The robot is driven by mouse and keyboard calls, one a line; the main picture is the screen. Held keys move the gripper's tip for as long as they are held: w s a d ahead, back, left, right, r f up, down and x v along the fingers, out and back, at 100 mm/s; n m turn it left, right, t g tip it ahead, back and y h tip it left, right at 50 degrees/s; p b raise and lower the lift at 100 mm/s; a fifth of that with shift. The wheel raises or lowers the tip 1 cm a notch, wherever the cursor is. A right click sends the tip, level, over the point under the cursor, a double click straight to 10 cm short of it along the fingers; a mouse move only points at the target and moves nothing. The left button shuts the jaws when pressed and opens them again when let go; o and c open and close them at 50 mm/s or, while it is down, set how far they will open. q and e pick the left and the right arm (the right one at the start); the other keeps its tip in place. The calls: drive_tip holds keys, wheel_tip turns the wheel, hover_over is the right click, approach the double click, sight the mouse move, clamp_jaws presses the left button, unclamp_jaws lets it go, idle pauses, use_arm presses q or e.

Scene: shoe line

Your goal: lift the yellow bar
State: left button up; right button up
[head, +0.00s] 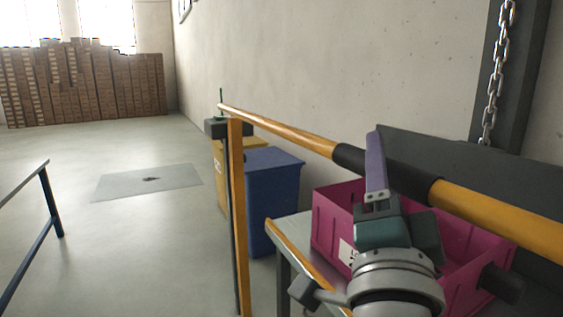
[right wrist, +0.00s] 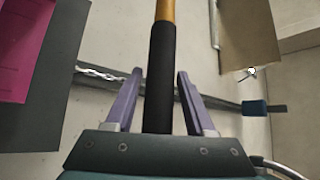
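The yellow bar (head: 285,132) runs from a post at the left towards the right edge in the head view. It has a black grip section (head: 349,158) along its middle. My right gripper (head: 376,150) is at this black section, and one purple finger shows in front of it. In the right wrist view the bar's yellow part (right wrist: 165,10) is at the top, and the black section passes between the line of the two purple fingers (right wrist: 160,72). A gap shows on each side, so the gripper is open. My left gripper is not in view.
An orange-and-black post (head: 237,220) stands under the bar's far end. A magenta bin (head: 328,218) sits on a grey table (head: 290,232) below the bar. A blue bin (head: 272,190) stands behind the post. A chain (head: 497,70) hangs at the right. Floor at left is mostly clear.

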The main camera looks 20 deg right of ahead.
clamp_jaws()
idle(1.1)
